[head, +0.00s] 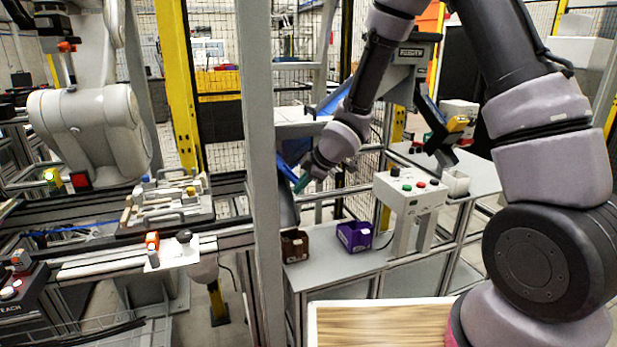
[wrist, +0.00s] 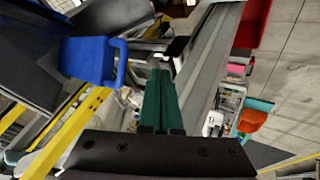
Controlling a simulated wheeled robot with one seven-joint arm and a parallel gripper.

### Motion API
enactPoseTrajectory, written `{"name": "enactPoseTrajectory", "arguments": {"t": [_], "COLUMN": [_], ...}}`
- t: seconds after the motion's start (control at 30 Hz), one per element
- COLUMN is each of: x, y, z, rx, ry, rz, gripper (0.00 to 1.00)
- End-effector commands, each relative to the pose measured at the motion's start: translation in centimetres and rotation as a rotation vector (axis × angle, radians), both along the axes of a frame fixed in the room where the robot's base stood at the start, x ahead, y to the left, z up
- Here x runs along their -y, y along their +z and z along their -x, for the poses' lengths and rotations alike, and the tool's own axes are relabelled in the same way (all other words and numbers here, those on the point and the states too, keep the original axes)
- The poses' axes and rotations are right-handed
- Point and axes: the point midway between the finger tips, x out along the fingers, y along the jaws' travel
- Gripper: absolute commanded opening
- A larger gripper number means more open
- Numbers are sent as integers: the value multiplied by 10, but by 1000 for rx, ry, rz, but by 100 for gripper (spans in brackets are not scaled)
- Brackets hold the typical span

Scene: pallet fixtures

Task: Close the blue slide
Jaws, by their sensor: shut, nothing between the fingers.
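The blue slide (wrist: 90,60) shows in the upper left of the wrist view, a flat blue piece with a loop-like handle at its right end. In the head view a small blue part (head: 286,169) shows right by my gripper, at the foot of the sloped chute. My gripper (head: 302,184) reaches down and left there, with green fingers. In the wrist view the green fingers (wrist: 160,85) are together and empty, to the right of the blue handle, with a small gap seen between them. Whether they touch in depth I cannot tell.
A grey upright post (head: 260,120) stands just left of my gripper. Below are a brown bin (head: 294,246) and a purple bin (head: 354,236) on a grey bench. A button box (head: 408,192) stands to the right. A wooden tabletop (head: 380,325) lies in front.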

Motion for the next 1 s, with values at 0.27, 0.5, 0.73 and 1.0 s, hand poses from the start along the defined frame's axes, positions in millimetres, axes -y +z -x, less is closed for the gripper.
{"name": "enactPoseTrajectory", "arguments": {"t": [0.27,0.5,0.73,1.0], "x": [-7,-9,-9,-11], "y": [-1,0,0,1], "z": [-33,-42,-42,-51], "rx": [1,-1,-1,0], "ry": [-2,-1,-1,-2], "rz": [-1,0,0,0], "gripper": [0,0,0,0]}}
